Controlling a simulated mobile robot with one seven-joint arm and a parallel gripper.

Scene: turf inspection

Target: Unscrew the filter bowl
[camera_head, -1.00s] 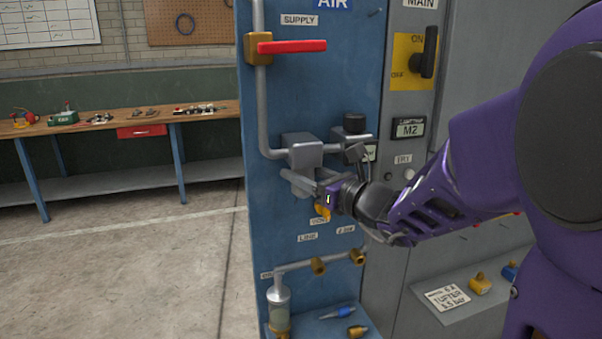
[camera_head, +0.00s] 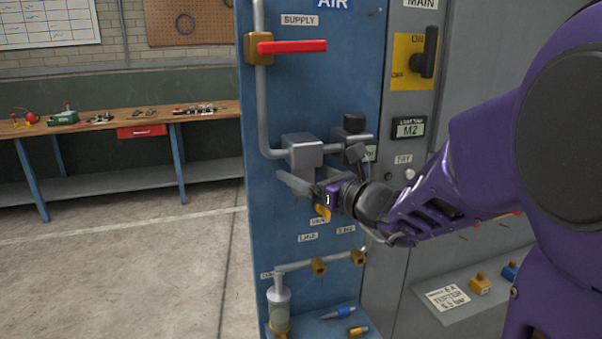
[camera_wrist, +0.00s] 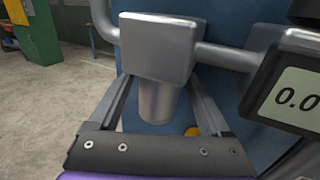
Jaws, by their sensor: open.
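The filter bowl (camera_wrist: 158,103) is a smooth grey metal cylinder hanging upright under a square grey block (camera_wrist: 158,48) in the wrist view. The same block shows on the blue panel in the head view (camera_head: 303,151), where my fingers largely hide the bowl. My gripper (camera_head: 303,182) is open just below the block. In the wrist view its two fingers reach forward on either side of the bowl, with a gap visible at its lower part. Contact near the fingertips cannot be told.
A pipe joins the block to a digital gauge (camera_wrist: 298,95), whose visible digits begin "0.0", close on the right. A red-handled supply valve (camera_head: 292,47) is above. Lower brass fittings (camera_head: 319,266) and a clear-bodied unit (camera_head: 279,305) are below. Open floor lies left.

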